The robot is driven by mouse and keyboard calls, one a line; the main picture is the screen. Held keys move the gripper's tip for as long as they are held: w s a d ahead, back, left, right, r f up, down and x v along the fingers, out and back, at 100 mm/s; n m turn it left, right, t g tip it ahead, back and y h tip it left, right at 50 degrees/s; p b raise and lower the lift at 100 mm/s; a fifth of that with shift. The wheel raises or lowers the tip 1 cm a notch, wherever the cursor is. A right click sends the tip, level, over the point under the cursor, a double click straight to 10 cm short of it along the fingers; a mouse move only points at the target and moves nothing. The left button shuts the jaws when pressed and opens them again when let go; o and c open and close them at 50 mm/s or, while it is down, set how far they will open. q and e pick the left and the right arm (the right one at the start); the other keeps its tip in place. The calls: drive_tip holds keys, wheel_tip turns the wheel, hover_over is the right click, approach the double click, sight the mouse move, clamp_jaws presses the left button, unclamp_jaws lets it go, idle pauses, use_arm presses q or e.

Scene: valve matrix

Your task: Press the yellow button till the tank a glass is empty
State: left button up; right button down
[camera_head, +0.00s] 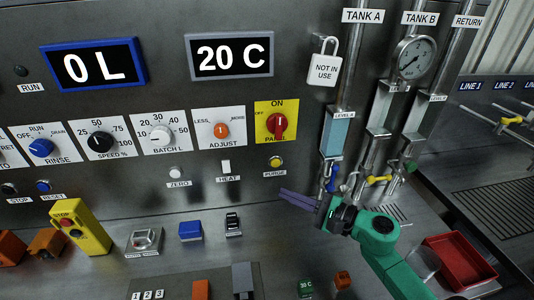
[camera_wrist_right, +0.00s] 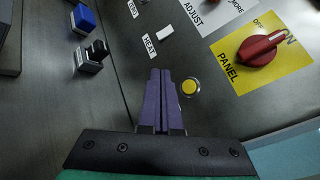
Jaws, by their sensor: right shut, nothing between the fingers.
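The yellow button (camera_head: 275,162) sits on the panel above the PURGE label, below the red panel knob. It also shows in the right wrist view (camera_wrist_right: 190,87), just right of my fingertips. My right gripper (camera_head: 283,194) is shut and empty, its purple fingers pointing left below the button in the head view. I cannot tell whether the fingers touch the panel. The tank A glass (camera_head: 332,134), under the TANK A pipe, holds light blue liquid, with a blue valve handle (camera_head: 331,180) below it. My left gripper is not in view.
The red knob (camera_head: 278,122) on its yellow plate is close above the button. A white HEAT switch (camera_head: 226,167) is to its left. A yellow valve handle (camera_head: 379,179) is to the right. A red tray (camera_head: 459,262) stands right of my arm. The display reads 0 L.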

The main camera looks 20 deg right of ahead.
sight(276, 163)
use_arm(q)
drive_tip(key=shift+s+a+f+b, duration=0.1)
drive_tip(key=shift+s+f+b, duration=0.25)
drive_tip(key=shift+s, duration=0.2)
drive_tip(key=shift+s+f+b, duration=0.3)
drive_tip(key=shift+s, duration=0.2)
use_arm(e)
drive_tip(key=w+d, duration=0.2)
drive_tip(key=w, duration=0.5)
drive_tip(key=shift+w+r, duration=0.15)
drive_tip(key=shift+w, duration=0.2)
drive_tip(key=shift+d, duration=0.1)
use_arm(q)
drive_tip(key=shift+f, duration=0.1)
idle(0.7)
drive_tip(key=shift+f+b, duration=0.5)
drive_tip(key=shift+b, duration=0.1)
use_arm(e)
drive_tip(key=shift+w+d, duration=0.1)
drive_tip(key=shift+w, duration=0.3)
